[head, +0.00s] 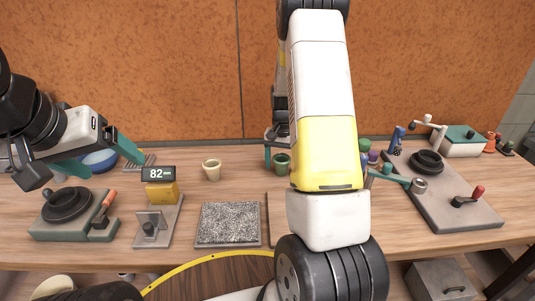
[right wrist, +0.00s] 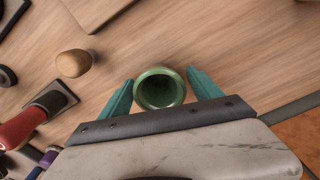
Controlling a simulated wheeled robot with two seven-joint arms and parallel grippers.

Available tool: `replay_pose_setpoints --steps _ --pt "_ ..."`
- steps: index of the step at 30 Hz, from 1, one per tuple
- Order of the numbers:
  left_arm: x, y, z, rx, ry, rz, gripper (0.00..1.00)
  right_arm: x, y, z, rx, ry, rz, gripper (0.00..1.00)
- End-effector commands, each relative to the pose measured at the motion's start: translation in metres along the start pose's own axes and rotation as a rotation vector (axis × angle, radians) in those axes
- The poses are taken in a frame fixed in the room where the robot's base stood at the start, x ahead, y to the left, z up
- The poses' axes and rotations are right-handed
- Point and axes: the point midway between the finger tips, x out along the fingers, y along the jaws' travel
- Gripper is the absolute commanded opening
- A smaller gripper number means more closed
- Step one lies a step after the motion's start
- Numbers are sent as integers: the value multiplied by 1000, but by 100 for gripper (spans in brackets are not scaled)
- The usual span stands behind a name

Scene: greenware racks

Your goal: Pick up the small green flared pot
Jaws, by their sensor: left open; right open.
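The small green flared pot (head: 282,163) stands upright at the back of the table, left of my right arm in the head view. In the right wrist view the green pot (right wrist: 160,89) is seen into its mouth, between the two teal fingers of my right gripper (right wrist: 160,77). That gripper is open, with a gap visible between each finger and the pot. In the head view part of my right gripper (head: 279,157) shows at the pot, the rest behind my arm. My left gripper (head: 100,158) is open and empty above the left end of the table.
A cream pot (head: 212,169) stands left of the green one. A grey board (head: 445,205) with a wheel and handle lies right. My arm hides the table's middle.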

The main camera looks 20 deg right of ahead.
Motion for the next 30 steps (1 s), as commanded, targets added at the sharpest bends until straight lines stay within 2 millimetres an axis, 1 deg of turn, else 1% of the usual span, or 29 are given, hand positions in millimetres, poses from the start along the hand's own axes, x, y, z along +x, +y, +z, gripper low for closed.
replay_pose_setpoints --steps 2,8,9,11,15,18,23,26,29,30 --pt "0 0 0 0 0 0 83 4 0 0 0 0 0 73" --pt "0 0 0 0 0 0 83 5 0 0 0 0 -1 73" --pt "0 0 0 0 0 0 83 5 0 0 0 0 -1 69" --pt "0 0 0 0 0 0 83 4 0 0 0 0 -1 58" --pt "0 0 0 0 0 0 83 4 0 0 0 1 -1 30" --pt "0 0 0 0 0 0 83 4 0 0 0 1 -1 12" --pt "0 0 0 0 0 0 83 4 0 0 0 1 -1 12" --pt "0 0 0 0 0 0 83 0 0 -1 0 2 -2 12" --pt "0 0 0 0 0 0 83 -12 -1 -1 -1 4 -2 12" --pt "0 0 0 0 0 0 83 -19 -1 -1 0 6 -3 12"
